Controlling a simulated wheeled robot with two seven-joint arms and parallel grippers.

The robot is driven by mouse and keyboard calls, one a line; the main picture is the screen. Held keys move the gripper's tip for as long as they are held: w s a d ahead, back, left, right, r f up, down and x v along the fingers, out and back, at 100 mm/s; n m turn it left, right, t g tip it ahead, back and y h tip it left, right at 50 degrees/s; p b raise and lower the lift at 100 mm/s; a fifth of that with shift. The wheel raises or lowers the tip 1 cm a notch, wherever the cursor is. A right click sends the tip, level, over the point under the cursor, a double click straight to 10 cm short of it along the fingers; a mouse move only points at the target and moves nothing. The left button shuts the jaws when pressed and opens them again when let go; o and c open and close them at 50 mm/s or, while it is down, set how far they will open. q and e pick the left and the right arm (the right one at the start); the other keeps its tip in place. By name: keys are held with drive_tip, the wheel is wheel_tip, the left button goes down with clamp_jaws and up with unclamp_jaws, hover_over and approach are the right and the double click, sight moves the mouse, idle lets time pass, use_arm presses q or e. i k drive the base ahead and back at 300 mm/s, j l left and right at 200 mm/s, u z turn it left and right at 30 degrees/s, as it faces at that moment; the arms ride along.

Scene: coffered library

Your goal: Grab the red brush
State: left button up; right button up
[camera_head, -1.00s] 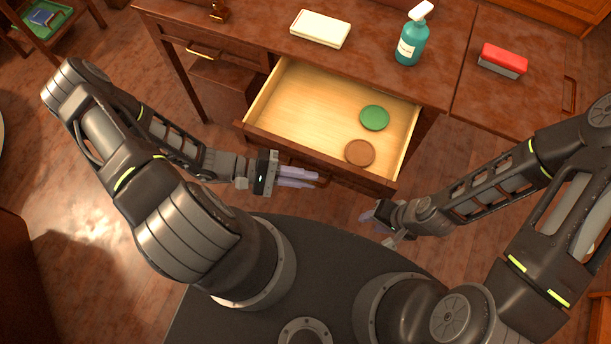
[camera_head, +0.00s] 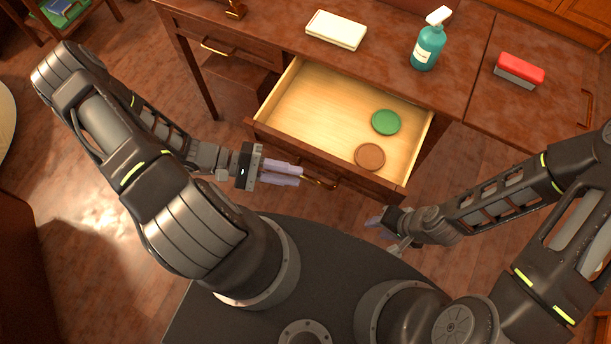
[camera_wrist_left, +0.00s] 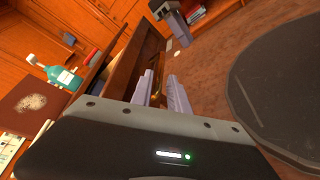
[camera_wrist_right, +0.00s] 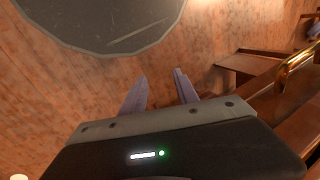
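The red brush (camera_head: 519,70), a red-topped block with a grey underside, lies on the right part of the desk top. My left gripper (camera_head: 300,173) is open and empty in front of the pulled-out drawer, just left of its brass handle (camera_head: 320,183). In the left wrist view its fingers (camera_wrist_left: 165,92) stand apart, with the handle showing beyond the gap. My right gripper (camera_head: 372,222) is low in front of the drawer's right corner, well away from the brush. In the right wrist view its fingers (camera_wrist_right: 160,90) are apart with nothing between them.
The open drawer (camera_head: 300,95) juts out and holds a green disc (camera_head: 386,122) and a brown disc (camera_head: 370,156). A teal spray bottle (camera_head: 427,46) stands left of the brush. A cream box-like item (camera_head: 336,30) lies further left. Desk space around the brush is clear.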

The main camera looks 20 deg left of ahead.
sight(521, 71)
drive_tip(key=l, duration=1.25)
drive_tip(key=k, duration=0.05)
